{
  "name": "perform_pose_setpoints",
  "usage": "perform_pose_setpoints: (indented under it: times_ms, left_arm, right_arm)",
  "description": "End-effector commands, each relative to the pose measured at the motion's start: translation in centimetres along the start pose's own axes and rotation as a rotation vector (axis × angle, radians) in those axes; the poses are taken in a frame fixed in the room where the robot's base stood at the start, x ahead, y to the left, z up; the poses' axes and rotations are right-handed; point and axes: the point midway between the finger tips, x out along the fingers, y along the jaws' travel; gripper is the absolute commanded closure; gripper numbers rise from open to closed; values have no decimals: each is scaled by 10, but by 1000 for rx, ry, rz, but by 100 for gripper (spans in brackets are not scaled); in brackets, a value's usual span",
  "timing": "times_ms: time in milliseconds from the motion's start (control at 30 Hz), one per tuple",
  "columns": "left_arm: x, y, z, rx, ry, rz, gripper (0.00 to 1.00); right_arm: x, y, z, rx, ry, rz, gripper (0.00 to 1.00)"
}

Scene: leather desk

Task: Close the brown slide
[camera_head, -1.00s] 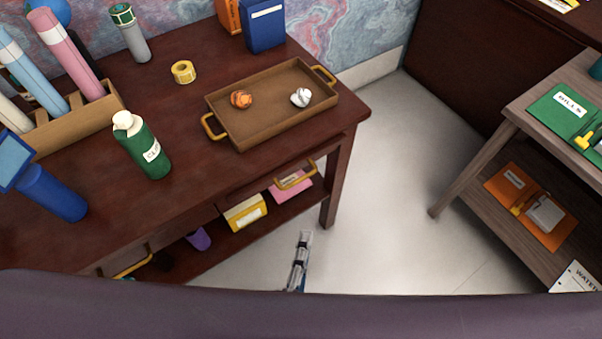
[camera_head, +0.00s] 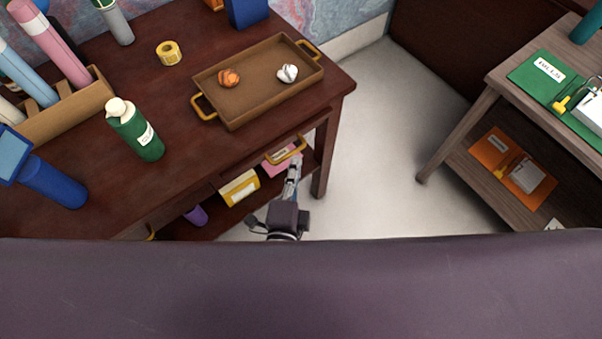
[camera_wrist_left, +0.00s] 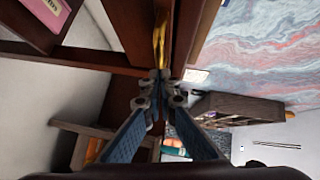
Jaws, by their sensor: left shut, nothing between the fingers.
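The brown slide is a dark brown drawer (camera_head: 254,163) under the right part of the desk. Its yellow handle (camera_head: 287,150) faces the open floor. How far the drawer stands out from the desk is hard to tell. My left gripper (camera_head: 294,164) is at the handle in the head view, its fingers together and empty. In the left wrist view, the fingertips (camera_wrist_left: 158,76) meet just at the near end of the yellow handle (camera_wrist_left: 160,38), in front of the brown drawer front. Whether they touch it is unclear. My right gripper is in neither view.
On the desk stand a brown tray (camera_head: 240,112) with two crumpled balls, a green bottle (camera_head: 140,138) and a yellow tape roll (camera_head: 169,54). A lower shelf holds a yellow box (camera_head: 240,188). A side shelf (camera_head: 480,105) stands right; floor between is clear.

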Motion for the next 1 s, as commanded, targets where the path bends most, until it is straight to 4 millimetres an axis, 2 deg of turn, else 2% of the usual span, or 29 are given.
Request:
perform_pose_setpoints:
  times_ms: [433,700,1000]
  left_arm:
    - [4,0,5,1,0,-1,100]
    - [34,-9,34,2,-2,-2,100]
    - [38,-11,40,1,-5,-2,100]
  right_arm:
    - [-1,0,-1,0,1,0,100]
    - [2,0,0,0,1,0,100]
    - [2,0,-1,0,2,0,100]
